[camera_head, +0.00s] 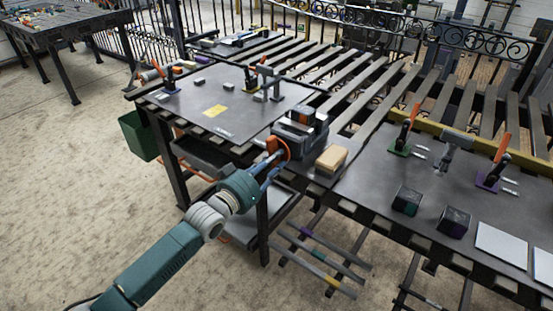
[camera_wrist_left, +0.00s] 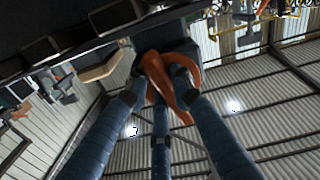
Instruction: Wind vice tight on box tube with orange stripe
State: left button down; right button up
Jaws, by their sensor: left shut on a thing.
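The dark grey vice (camera_head: 310,140) stands at the table's front edge in the head view. An orange-marked piece (camera_head: 304,117) sits at its top between the jaws; it looks like the box tube with the orange stripe, but it is small. The vice's orange handwheel (camera_head: 283,149) faces me; it also shows as curved orange parts in the left wrist view (camera_wrist_left: 156,80). My left gripper (camera_head: 272,167) reaches it from the front, with blue fingers shut on the wheel's rim. The fingers partly hide the wheel. Whether the jaws press on the tube cannot be told. My right gripper is not in view.
A wooden block (camera_head: 331,158) lies just right of the vice. Other box tubes with purple and yellow stripes (camera_head: 320,257) lie on a low rack below. Toggle clamps (camera_head: 404,136) and dark cubes (camera_head: 407,201) stand on the right tabletop. The floor at left is clear.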

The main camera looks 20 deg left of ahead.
pick_arm(q)
jog(key=shift+f+m, duration=0.3)
jog(key=shift+f, duration=0.05)
jog(key=c, duration=1.8)
grip_release()
jog(key=shift+c, duration=0.2)
jog(key=o, duration=0.4)
jog(key=shift+s+a, duration=0.1)
jog(key=shift+c, duration=0.2)
jog(key=shift+r, duration=0.25)
jog(key=shift+s, duration=0.15)
jog(key=v, duration=1.2)
